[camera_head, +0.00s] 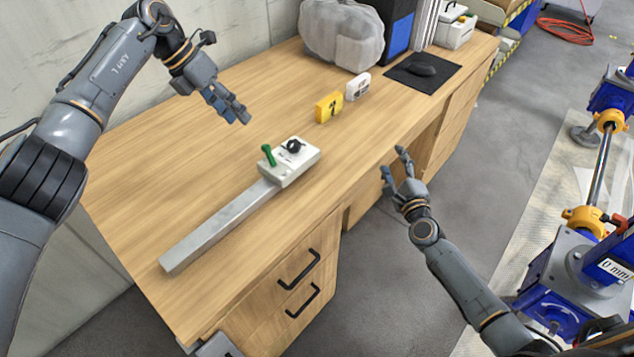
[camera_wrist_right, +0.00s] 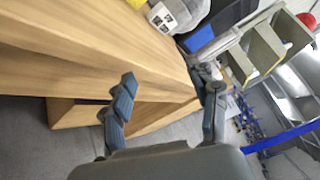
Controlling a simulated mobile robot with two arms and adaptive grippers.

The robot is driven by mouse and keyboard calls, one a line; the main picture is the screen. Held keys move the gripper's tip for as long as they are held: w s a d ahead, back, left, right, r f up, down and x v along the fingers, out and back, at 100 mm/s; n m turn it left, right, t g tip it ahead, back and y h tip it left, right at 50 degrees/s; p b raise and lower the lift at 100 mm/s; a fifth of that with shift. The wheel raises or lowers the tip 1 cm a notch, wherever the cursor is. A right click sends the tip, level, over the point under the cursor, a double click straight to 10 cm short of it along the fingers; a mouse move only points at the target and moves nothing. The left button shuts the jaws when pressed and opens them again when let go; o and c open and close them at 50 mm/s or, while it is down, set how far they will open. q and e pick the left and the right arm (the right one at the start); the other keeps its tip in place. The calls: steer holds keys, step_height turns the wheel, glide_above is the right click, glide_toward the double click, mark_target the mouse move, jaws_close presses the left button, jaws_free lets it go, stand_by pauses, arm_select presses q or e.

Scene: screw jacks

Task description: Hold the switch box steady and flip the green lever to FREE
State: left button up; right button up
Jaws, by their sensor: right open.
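The switch box (camera_head: 296,160) is a pale box on the wooden desk, with a green lever (camera_head: 269,155) and a black knob (camera_head: 294,146) on top. A long grey bar (camera_head: 218,226) runs from it toward the desk's near left. The lever stands up, leaning slightly; its label is too small to read. My left gripper (camera_head: 236,113) hangs above the desk, behind and left of the box, apart from it; its opening is unclear. My right gripper (camera_head: 394,171) is open and empty off the desk's front edge, right of the box. It also shows in the right wrist view (camera_wrist_right: 170,95), its fingers apart.
A yellow block (camera_head: 328,107) and a white block (camera_head: 358,86) stand behind the box. A grey covered bundle (camera_head: 341,35) and a black mat (camera_head: 422,72) lie farther back. Blue screw jacks (camera_head: 560,290) stand at the right. The desk's left part is clear.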

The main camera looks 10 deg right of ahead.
steer(key=s+a+r+m+y, duration=0.2)
steer(key=a+r+m, duration=0.15)
steer(key=a, duration=0.45)
steer(key=m+y, duration=0.2)
steer(key=m, duration=0.5)
glide_toward(296, 148)
steer(key=shift+s+d, duration=0.6)
steer(key=shift+s, duration=0.25)
steer(key=shift+a, duration=0.25)
steer(key=w+a, duration=0.1)
steer(key=w, duration=0.7)
steer(key=w+a, duration=0.1)
steer(key=w, duration=0.4)
steer(key=shift+w+a, duration=0.15)
steer(key=shift+a, duration=0.2)
steer(key=shift+c, duration=0.3)
